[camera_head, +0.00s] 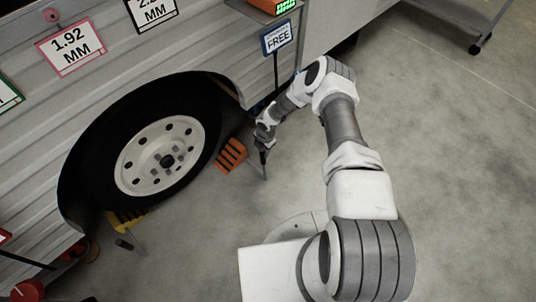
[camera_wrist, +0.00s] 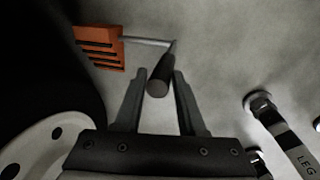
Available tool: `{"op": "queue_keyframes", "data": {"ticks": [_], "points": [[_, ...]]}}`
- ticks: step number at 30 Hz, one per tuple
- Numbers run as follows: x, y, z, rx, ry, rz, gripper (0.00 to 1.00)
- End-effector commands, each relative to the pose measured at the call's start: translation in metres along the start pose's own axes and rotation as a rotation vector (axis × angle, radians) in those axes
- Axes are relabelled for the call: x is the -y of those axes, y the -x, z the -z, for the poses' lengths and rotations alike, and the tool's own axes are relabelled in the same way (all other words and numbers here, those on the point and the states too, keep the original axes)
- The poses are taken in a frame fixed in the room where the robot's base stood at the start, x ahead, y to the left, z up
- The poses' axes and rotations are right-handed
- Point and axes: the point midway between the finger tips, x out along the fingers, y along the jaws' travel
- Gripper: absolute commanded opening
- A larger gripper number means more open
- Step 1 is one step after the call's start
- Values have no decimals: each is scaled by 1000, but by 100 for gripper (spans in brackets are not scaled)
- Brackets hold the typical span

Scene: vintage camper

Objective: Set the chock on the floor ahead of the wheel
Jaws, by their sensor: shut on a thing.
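The orange chock (camera_head: 231,154) is a slotted wedge just right of the wheel (camera_head: 167,157), low at the floor; I cannot tell whether it touches floor or tyre. In the wrist view the chock (camera_wrist: 99,47) is at the upper left, beside the dark tyre (camera_wrist: 50,75). A thin metal rod joins it to a dark cylindrical handle (camera_wrist: 160,76). My gripper (camera_wrist: 160,80) is shut on this handle, one finger on each side. In the head view my gripper (camera_head: 262,150) is right of the chock.
A yellow chock (camera_head: 127,217) with its own handle lies at the wheel's left side. The camper's side wall (camera_head: 130,55) rises above. Leg-like posts (camera_wrist: 285,135), one marked LEG, stand at the right in the wrist view. Floor (camera_head: 440,150) to the right is clear.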

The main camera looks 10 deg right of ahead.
Motion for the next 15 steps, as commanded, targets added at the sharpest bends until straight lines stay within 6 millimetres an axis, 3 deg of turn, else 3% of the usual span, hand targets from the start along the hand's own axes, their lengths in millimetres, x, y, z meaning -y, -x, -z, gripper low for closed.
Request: {"op": "queue_keyframes", "data": {"ticks": [15], "points": [[-55, -6, -1, 2, -3, -9, 0]]}}
